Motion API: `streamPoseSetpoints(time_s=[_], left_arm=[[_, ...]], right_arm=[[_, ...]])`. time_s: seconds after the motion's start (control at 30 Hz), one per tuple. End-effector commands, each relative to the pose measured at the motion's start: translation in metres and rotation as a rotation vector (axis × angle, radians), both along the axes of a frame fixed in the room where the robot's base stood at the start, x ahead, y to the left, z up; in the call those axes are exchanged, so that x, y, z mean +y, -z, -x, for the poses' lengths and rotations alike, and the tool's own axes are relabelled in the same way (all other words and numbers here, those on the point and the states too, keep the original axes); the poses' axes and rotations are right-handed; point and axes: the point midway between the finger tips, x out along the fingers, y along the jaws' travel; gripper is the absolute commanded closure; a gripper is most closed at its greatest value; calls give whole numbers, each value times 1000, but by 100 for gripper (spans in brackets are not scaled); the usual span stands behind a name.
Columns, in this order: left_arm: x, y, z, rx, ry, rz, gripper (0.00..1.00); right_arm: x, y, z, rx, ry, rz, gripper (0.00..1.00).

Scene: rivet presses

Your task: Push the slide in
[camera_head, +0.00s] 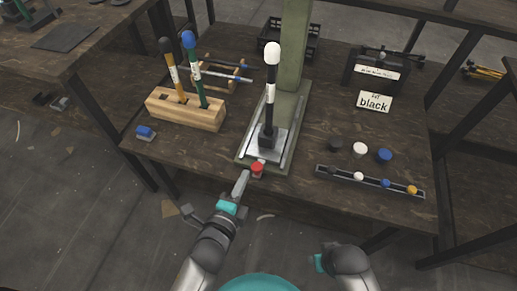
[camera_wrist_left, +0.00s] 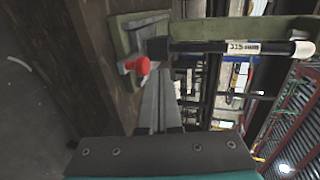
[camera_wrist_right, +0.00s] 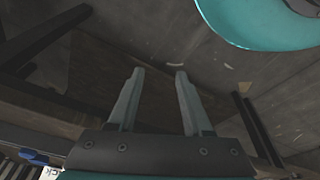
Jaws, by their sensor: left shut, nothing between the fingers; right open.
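The press (camera_head: 285,100) stands on the dark wooden bench, with a green column and a pale metal slide (camera_head: 252,150) on its base plate. A black lever with a white knob (camera_head: 272,50) rises upright from the slide; its label shows in the left wrist view (camera_wrist_left: 243,47). A red knob (camera_head: 257,168) sits at the slide's front end, also in the left wrist view (camera_wrist_left: 142,65). My left gripper (camera_head: 243,180) is shut and empty, just in front of the red knob; contact cannot be told. My right gripper (camera_wrist_right: 160,75) is open and empty, low before the bench.
A wooden block (camera_head: 185,108) holding two handled tools stands left of the press, with a small blue-topped part (camera_head: 146,132) before it. A narrow tray (camera_head: 370,181) with several small knobs lies at right. A "black" card (camera_head: 374,102) stands behind.

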Motion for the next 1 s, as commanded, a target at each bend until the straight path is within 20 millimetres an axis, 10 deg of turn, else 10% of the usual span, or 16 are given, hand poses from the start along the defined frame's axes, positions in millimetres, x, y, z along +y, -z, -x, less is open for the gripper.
streamPoseSetpoints(time_s=[1.0], left_arm=[[-31,31,-118,4,-2,4,100]], right_arm=[[5,-93,-32,-143,5,-20,50]])
